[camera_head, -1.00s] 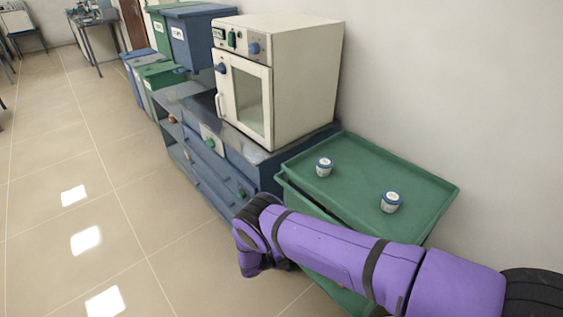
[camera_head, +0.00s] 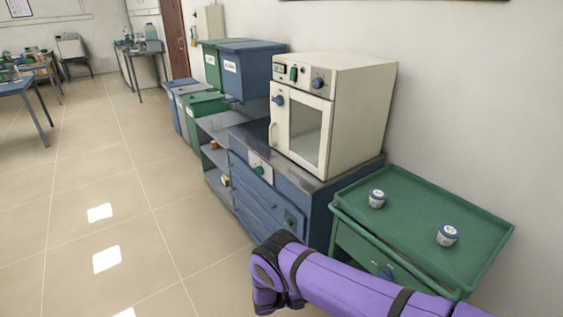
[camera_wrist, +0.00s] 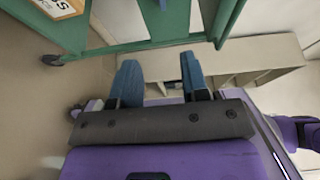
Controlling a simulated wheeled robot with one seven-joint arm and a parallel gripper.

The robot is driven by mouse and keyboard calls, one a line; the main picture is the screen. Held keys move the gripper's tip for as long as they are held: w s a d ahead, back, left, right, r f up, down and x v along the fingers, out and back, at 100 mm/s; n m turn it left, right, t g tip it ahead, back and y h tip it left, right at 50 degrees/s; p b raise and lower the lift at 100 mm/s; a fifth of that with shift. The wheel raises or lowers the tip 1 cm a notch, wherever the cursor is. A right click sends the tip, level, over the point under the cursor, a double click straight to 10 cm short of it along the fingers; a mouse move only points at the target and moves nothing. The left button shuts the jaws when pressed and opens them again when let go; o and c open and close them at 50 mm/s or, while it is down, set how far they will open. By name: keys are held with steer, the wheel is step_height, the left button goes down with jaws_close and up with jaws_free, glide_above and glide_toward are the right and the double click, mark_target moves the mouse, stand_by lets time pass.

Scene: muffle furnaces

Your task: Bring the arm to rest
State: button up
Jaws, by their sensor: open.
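My arm, in a purple cover with black straps, reaches in from the lower right of the head view, in front of the green trolley. My gripper (camera_wrist: 163,82) shows in the wrist view. Its two blue fingers are apart with nothing between them. In the head view the gripper itself cannot be made out.
A white furnace (camera_head: 362,110), door shut, stands on a blue cabinet (camera_head: 318,200). Bins (camera_head: 252,70) stand behind. The tiled floor at left is clear.

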steer(key=w+r+m+g+y, duration=0.1)
steer(key=w+r+m+g, duration=0.2)
steer(key=r, duration=0.6)
steer(key=w+r+m+g+y, duration=0.1)
steer(key=w+r+m+y, duration=0.2)
steer(key=r, duration=0.6)
steer(key=w+r+m+g, duration=0.2)
steer(key=r+m, duration=0.3)
steer(key=r, duration=0.4)
steer(key=s+d+r+m+y, duration=0.1)
steer(key=d+r+m+y, duration=0.25)
steer(key=r, duration=0.75)
steer(key=s+d+r+m+y, duration=0.2)
steer(key=d+r+m, duration=0.25)
steer(key=r, duration=0.65)
steer(key=s+d+r+m+t+y, duration=0.1)
steer(key=s+d+r+m+y, duration=0.1)
steer(key=s+d+r+m, duration=0.45)
steer(key=s+d+r+m+y, duration=0.1)
steer(key=s+r+m+y, duration=0.2)
steer(key=s+r, duration=0.6)
steer(key=s+d+r+m+t+y, duration=0.1)
steer(key=s+r+m+t, duration=0.2)
steer(key=s, duration=0.6)
steer(key=s+d+r+m+t+y, duration=0.1)
steer(key=s+r+m+t+y, duration=0.1)
steer(key=s+m, duration=0.5)
steer(key=shift+s+d+r+t, duration=0.4)
steer(key=shift+s+r, duration=0.15)
steer(key=shift+s, duration=0.7)
